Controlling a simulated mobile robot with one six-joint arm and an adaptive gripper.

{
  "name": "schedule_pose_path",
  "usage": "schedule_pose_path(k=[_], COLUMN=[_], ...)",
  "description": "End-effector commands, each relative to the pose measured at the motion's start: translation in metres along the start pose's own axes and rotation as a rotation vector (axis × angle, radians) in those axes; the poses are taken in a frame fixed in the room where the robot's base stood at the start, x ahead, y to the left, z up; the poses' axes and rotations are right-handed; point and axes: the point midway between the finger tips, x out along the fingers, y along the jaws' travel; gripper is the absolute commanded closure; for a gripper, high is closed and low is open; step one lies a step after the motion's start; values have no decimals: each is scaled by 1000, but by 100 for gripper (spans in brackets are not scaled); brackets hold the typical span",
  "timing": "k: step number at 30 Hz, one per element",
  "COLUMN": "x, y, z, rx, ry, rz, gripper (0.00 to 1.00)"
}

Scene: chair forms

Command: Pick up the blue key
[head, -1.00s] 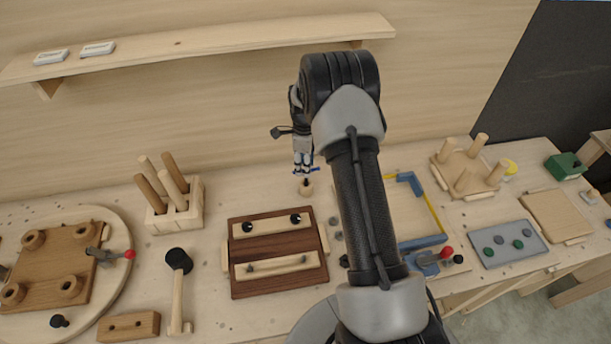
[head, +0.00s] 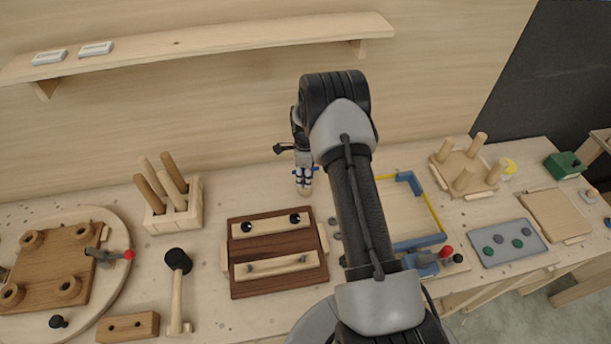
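My gripper (head: 304,186) points down at the back of the bench, left of my forearm. Its fingers are over a small round wooden piece (head: 305,192) near the wall. Small blue parts (head: 316,169) stick out on both sides of the fingers, a little above the wooden piece. They look like the blue key, mostly hidden by the fingers. At this size I cannot tell whether the fingers touch it or how far apart they are.
A dark brown board with pale bars (head: 278,222) lies just in front of the gripper. A block with wooden pegs (head: 186,218) stands to the left. A blue clamp frame (head: 420,242) lies right of my forearm. A shelf (head: 210,46) hangs above.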

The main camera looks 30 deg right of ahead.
Motion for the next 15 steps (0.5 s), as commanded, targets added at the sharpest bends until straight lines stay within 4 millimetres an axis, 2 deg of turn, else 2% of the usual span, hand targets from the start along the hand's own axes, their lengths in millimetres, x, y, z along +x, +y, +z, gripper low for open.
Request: schedule_pose_path(k=[10,15], x=[0,0], y=[0,0], z=[0,0], rx=[0,0], ry=[0,0], rz=[0,0], gripper=[100,100])
